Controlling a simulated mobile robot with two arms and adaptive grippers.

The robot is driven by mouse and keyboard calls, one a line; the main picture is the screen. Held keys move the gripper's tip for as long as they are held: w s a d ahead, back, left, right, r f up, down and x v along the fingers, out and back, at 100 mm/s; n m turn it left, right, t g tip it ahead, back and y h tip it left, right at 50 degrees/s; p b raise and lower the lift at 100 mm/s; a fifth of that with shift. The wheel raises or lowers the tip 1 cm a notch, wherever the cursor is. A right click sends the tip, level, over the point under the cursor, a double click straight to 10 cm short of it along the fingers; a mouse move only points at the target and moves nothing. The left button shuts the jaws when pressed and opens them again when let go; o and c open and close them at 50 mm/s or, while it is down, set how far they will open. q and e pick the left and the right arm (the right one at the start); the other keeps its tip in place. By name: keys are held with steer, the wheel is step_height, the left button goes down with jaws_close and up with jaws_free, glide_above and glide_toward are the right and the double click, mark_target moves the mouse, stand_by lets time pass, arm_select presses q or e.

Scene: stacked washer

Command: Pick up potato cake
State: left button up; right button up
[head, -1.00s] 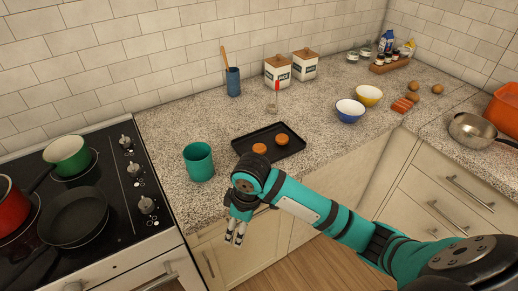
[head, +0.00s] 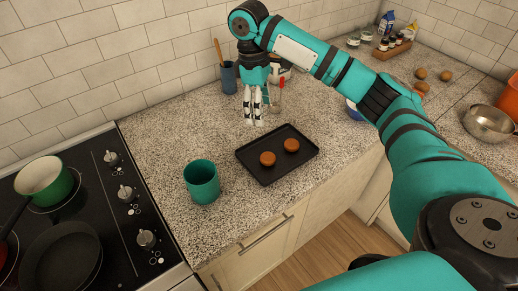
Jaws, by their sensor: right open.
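Two round, orange-brown cakes lie on a black tray (head: 277,176) on the speckled counter. The left cake (head: 267,159) and the right cake (head: 291,145) lie a little apart, and both are fully visible. My right gripper (head: 253,121) points down, open and empty, above the counter near the tray's back left corner. It is behind the cakes in the head view and touches neither. My left gripper does not show.
A teal cup (head: 202,182) stands left of the tray. A stove with a black pan (head: 62,258) and a green pot (head: 45,181) is at left. A blue utensil holder (head: 229,77) stands behind my gripper. The counter left of the gripper is clear.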

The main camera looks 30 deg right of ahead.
glide_above(268, 157)
step_height(268, 157, down, 6)
steer(key=f, duration=0.1)
steer(key=w+f+p, duration=0.1)
steer(key=f, duration=0.1)
steer(key=shift+f, duration=0.3)
steer(key=shift+s+f, duration=0.15)
steer(key=shift+f, duration=0.7)
step_height(268, 157, down, 4)
steer(key=shift+s+r+p, duration=0.15)
steer(key=shift+p, duration=0.75)
steer(key=shift+f, duration=0.65)
steer(key=c, duration=1.2)
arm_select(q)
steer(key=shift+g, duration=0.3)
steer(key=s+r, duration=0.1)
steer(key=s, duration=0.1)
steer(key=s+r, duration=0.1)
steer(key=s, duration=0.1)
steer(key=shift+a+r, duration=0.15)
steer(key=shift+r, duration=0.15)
arm_select(e)
steer(key=shift+r, duration=0.1)
